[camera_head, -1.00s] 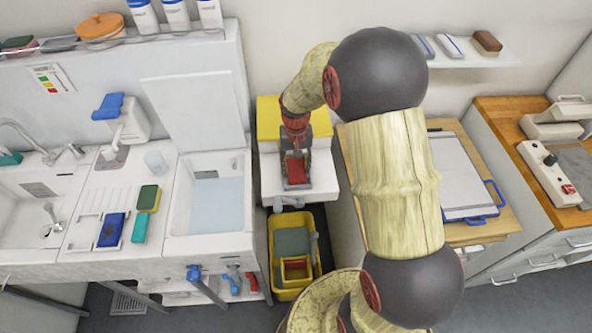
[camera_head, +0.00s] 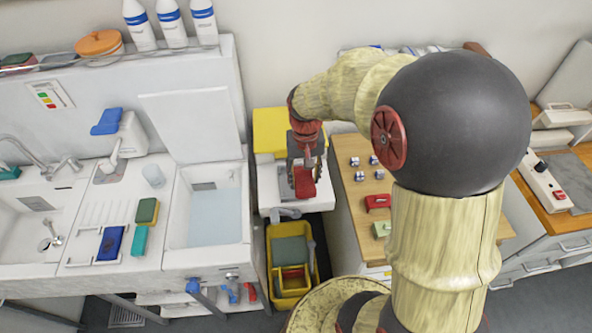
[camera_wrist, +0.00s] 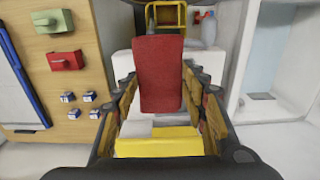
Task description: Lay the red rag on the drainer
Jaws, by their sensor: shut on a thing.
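My gripper (camera_head: 304,172) is shut on the red rag (camera_head: 305,183), over the white unit between the basin and the wooden counter. In the wrist view the rag (camera_wrist: 158,72) is a flat red piece sticking out between the fingers of my gripper (camera_wrist: 160,97). I cannot tell how high it is above the surface. The drainer (camera_head: 98,213) is the white ribbed board between the two basins, at left in the head view and well left of my gripper. A blue folded cloth (camera_head: 111,243) lies at its front, with a green-and-yellow sponge (camera_head: 147,211) and a teal block (camera_head: 139,241) at its right.
A water-filled basin (camera_head: 216,225) with a raised white lid (camera_head: 192,127) lies between my gripper and the drainer. A clear cup (camera_head: 153,176) and a blue-topped dispenser (camera_head: 120,133) stand behind the drainer. A yellow bucket (camera_head: 276,235) is below my gripper. The wooden counter (camera_head: 350,205) holds small items.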

